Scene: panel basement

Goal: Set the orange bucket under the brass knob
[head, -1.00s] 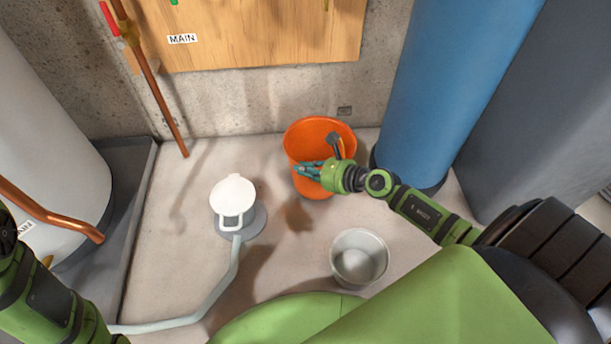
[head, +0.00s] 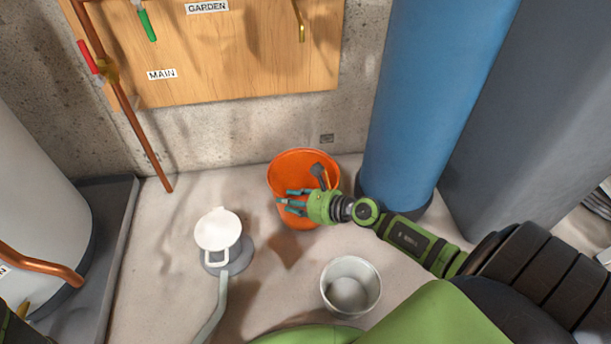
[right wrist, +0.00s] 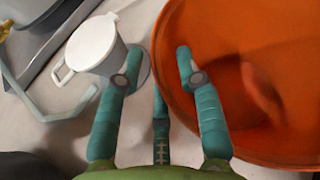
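The orange bucket (head: 290,163) stands upright on the concrete floor near the wall, left of the blue tank. My right gripper (head: 284,202) is at its near side in the head view. In the right wrist view the gripper (right wrist: 157,65) is open: its fingers are apart, with the bucket's rim (right wrist: 158,35) between them, one finger over the bucket's inside and one outside. I cannot tell whether they touch it. A brass-coloured part (head: 301,32) hangs on the wooden panel at the top; I cannot tell whether it is the knob. My left gripper is out of view.
A white lidded pot (head: 218,229) stands left of the bucket, with a grey hose beside it. A grey metal pail (head: 351,287) stands in front. The blue tank (head: 425,100) is close on the right. Floor (head: 165,235) lies clear below the copper pipe (head: 140,138).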

